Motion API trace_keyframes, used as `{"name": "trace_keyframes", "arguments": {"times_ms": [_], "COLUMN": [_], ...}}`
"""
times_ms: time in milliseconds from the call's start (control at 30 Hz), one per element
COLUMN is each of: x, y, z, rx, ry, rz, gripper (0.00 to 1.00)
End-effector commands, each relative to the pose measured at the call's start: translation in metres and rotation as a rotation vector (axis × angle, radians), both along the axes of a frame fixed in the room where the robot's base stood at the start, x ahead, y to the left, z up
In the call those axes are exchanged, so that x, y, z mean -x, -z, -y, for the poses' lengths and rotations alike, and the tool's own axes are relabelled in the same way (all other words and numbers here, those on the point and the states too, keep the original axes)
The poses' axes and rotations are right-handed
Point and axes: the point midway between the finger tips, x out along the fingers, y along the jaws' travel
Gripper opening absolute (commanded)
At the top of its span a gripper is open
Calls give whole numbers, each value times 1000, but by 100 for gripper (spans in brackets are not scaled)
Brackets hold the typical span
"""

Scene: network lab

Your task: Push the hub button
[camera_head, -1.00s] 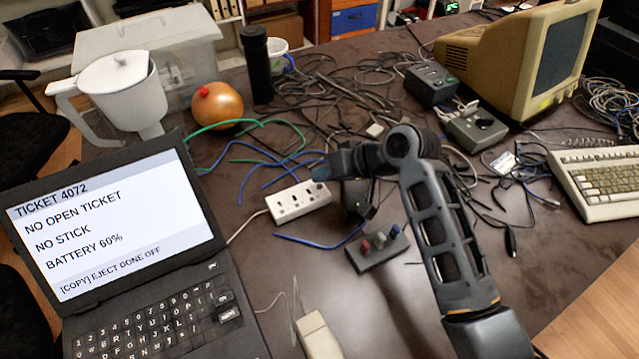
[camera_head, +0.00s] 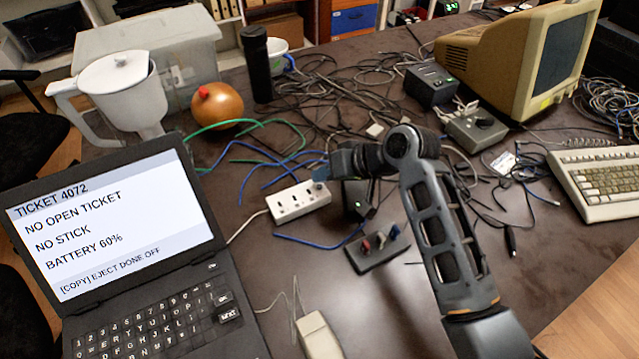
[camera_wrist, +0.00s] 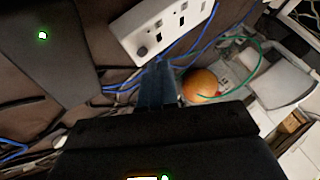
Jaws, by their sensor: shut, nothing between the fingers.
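A small black box with a green light (camera_head: 358,200) stands on the table beside my forearm and may be the hub; I cannot make out its button. A dark box with a green light shows at the upper left of the wrist view (camera_wrist: 62,55). My gripper (camera_head: 320,170) is shut and empty, just above a white socket strip (camera_head: 298,203). In the wrist view the shut fingers (camera_wrist: 157,68) point toward the strip (camera_wrist: 165,30), close to its dark round knob (camera_wrist: 141,52). I cannot tell whether they touch it.
A stick holder (camera_head: 378,258) stands in front of the black box. An open laptop (camera_head: 110,230) is at the left. A jug (camera_head: 125,95), an orange round object (camera_head: 217,104) and many cables lie behind. Another black box (camera_head: 431,86) stands near the monitor (camera_head: 510,65).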

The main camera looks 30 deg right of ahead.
Motion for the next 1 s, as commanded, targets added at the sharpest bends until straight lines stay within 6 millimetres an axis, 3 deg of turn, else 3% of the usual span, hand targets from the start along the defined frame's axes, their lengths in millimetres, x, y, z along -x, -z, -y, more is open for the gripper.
{"name": "trace_keyframes", "arguments": {"times_ms": [1000], "x": [0], "y": [9], "z": [0], "rx": [0], "ry": [0], "rz": [0], "gripper": [0]}}
